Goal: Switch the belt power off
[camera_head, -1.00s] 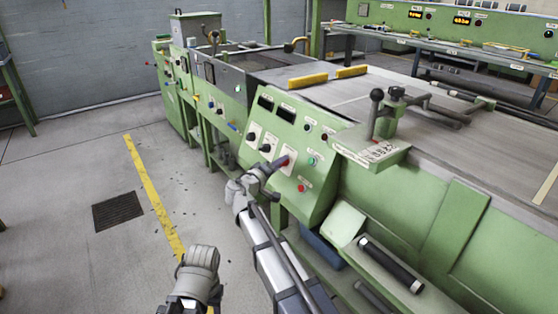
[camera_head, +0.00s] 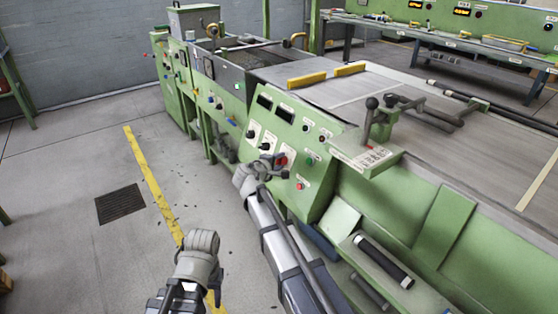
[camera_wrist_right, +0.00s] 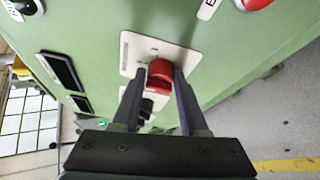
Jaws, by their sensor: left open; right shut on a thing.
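The red rotary switch (camera_wrist_right: 160,73) sits on a white plate (camera_wrist_right: 133,50) on the sloped green control panel (camera_head: 318,185). It also shows in the head view (camera_head: 282,160), partly covered by my right gripper (camera_head: 275,167). In the right wrist view, the two dark fingers of this gripper (camera_wrist_right: 161,80) stand on either side of the red knob and are shut on it. The switch lettering is too small to read. My left gripper (camera_head: 203,240) is open and empty, low over the floor in front of the machine.
Two black knobs (camera_head: 266,146) sit on the panel left of the red switch. A green button (camera_head: 309,161) and a red button (camera_head: 300,186) are to its right.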

